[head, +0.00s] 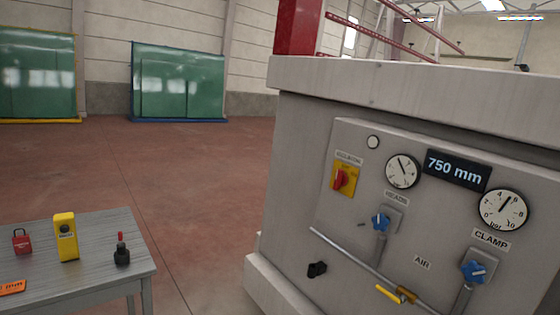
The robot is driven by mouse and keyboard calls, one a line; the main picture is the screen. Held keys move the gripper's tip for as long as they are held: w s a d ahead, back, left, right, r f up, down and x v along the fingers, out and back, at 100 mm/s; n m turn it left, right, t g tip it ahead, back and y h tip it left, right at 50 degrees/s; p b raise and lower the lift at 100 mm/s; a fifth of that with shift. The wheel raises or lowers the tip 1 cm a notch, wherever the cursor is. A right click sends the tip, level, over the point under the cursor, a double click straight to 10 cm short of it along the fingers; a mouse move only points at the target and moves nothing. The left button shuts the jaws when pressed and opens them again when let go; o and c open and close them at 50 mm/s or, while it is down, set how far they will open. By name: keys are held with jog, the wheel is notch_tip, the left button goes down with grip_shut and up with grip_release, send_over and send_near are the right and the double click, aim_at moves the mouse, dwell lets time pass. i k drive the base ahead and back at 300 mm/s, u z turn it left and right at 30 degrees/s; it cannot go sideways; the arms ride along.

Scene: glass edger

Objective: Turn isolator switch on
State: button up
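The isolator switch (343,179) is a red rotary handle on a yellow plate, at the left of the grey machine's control panel (335,215). A label reading "ISOLATOR" (349,158) sits above it. The red handle looks near upright with a slight tilt. The markings on the plate are too small to read. My gripper is not in view, so nothing is seen touching the switch.
The panel also has two gauges (403,171), a "750 mm" display (456,170), blue knobs (381,221) and a yellow-handled valve (389,294). A grey table (95,252) at the lower left holds a red padlock, a yellow device and a small dark bottle. Open floor (195,190) lies between.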

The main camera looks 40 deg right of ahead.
aim_at(341, 180)
jog(key=z, duration=0.15)
jog(key=i, duration=1.25)
jog(key=z, duration=1)
jog(key=i, duration=0.75)
jog(key=z, duration=0.45)
jog(key=k, duration=0.95)
jog(key=z, duration=0.2)
jog(key=i, duration=0.95)
jog(key=u, duration=0.05)
